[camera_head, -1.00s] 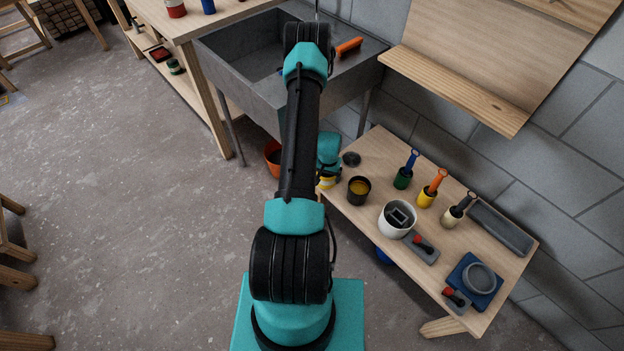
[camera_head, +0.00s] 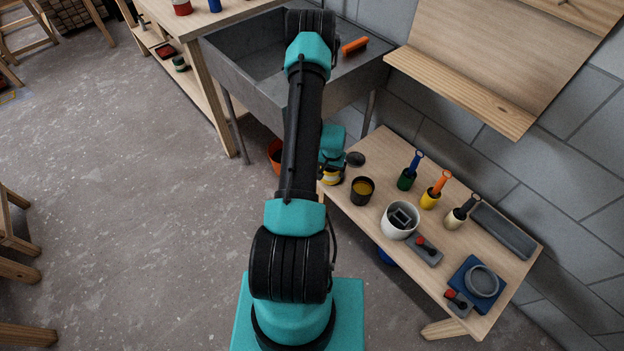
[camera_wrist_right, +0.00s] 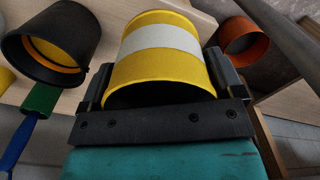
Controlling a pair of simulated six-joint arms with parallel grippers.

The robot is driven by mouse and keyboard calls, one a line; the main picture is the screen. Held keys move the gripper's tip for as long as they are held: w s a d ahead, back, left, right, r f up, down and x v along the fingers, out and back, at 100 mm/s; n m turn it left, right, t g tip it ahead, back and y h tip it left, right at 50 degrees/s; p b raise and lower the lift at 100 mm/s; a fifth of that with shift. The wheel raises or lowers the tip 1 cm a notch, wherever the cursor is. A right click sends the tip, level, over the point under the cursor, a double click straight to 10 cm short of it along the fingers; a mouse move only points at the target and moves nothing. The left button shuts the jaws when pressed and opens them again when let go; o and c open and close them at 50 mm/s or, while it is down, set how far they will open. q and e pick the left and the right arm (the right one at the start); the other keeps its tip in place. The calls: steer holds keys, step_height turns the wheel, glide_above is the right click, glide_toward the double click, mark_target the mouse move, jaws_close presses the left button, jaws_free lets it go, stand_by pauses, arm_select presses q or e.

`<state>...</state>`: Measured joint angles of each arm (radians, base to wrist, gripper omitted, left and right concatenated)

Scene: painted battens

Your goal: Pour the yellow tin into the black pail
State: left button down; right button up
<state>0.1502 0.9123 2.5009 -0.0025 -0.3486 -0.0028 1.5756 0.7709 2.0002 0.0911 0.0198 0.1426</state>
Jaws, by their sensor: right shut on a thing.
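The yellow tin (camera_head: 331,178) with a white band is at the left edge of the low bench in the head view, partly covered by my arm. In the right wrist view the yellow tin (camera_wrist_right: 160,75) sits between the fingers of my right gripper (camera_wrist_right: 165,95), which is shut on it. The tin looks about upright. The black pail (camera_head: 362,190) stands on the bench just right of the tin, apart from it, with yellow inside. It also shows in the right wrist view (camera_wrist_right: 62,35) at upper left. My left gripper is not in view.
An orange bucket (camera_head: 275,150) is below the sink (camera_head: 240,75).

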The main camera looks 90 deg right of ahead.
steer(key=shift+r, duration=1.45)
